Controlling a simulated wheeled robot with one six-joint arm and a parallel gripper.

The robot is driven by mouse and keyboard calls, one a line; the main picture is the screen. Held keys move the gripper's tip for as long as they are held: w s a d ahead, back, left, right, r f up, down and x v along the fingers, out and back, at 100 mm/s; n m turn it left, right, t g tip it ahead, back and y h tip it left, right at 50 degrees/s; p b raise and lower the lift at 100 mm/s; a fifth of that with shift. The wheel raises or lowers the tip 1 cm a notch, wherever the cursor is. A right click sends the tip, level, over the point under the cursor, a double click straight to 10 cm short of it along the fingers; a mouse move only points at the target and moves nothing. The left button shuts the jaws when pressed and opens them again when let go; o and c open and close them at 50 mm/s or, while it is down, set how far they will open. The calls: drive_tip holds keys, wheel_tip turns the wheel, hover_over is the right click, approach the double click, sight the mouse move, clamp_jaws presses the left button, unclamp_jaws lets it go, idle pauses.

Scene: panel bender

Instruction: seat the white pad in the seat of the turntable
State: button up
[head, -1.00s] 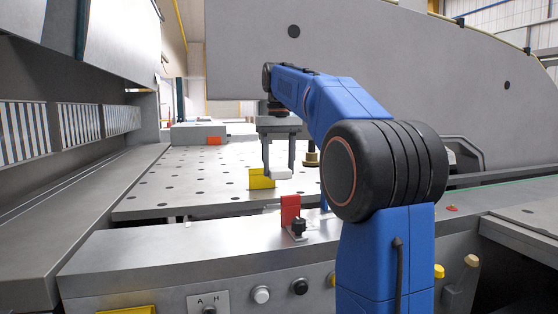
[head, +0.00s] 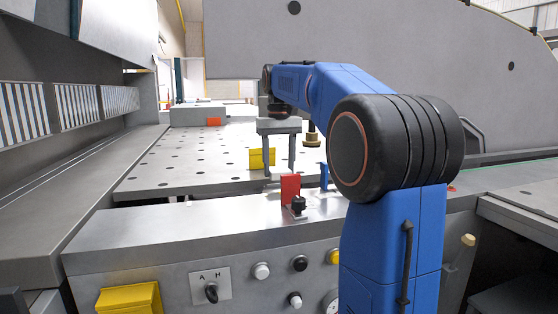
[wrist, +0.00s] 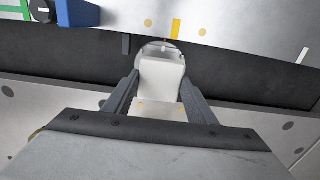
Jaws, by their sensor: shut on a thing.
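My gripper (head: 279,172) hangs fingers-down just behind the red block in the head view. In the wrist view my gripper (wrist: 160,92) has its two dark fingers on either side of the white pad (wrist: 162,78), shut on it. The pad is above the dark gap beside the metal console. A round pale part (wrist: 157,46) shows partly behind the pad's far end; I cannot tell whether it is the turntable's seat.
A red block (head: 290,188), a black knob (head: 299,204) and a blue block (head: 324,176) stand on the console (head: 200,222). A yellow block (head: 257,158) and a brass post (head: 311,135) are by the perforated table (head: 160,176). An orange block (head: 214,122) is farther back.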

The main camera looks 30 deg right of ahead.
sight(279, 169)
drive_tip(key=shift+f, duration=2)
drive_tip(key=shift+f, duration=0.4)
drive_tip(key=o, duration=1.2)
wheel_tip(279, 169, up, 17)
drive_tip(key=shift+r, duration=0.2)
